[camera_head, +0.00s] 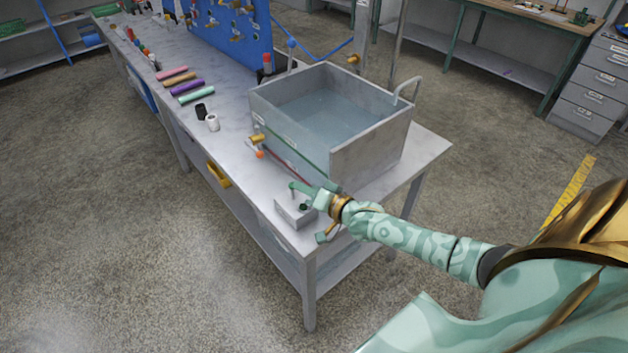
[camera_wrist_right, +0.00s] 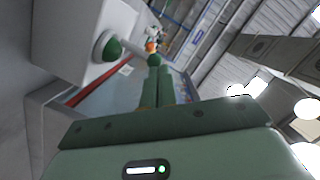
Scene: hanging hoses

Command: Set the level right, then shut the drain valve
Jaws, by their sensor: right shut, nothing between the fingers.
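A grey open tank (camera_head: 372,153) holds bluish water (camera_head: 325,108). A green line (camera_head: 292,146) runs along its front wall. A brass valve with an orange part (camera_head: 257,145) sits low at its front left. A small grey box (camera_head: 290,212) stands at the table's near corner. In the right wrist view the box (camera_wrist_right: 75,35) has a green hub (camera_wrist_right: 108,47) with a thin lever ending in a green ball (camera_wrist_right: 155,60). My right gripper (camera_head: 309,190) is shut and empty beside the lever. Its fingertips (camera_wrist_right: 160,72) appear close to the ball; contact is unclear. My left gripper is out of view.
A red strip (camera_head: 290,170) runs between the valve and the box. A blue pegboard (camera_head: 235,35) stands behind. The table's front edge is close to the box.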

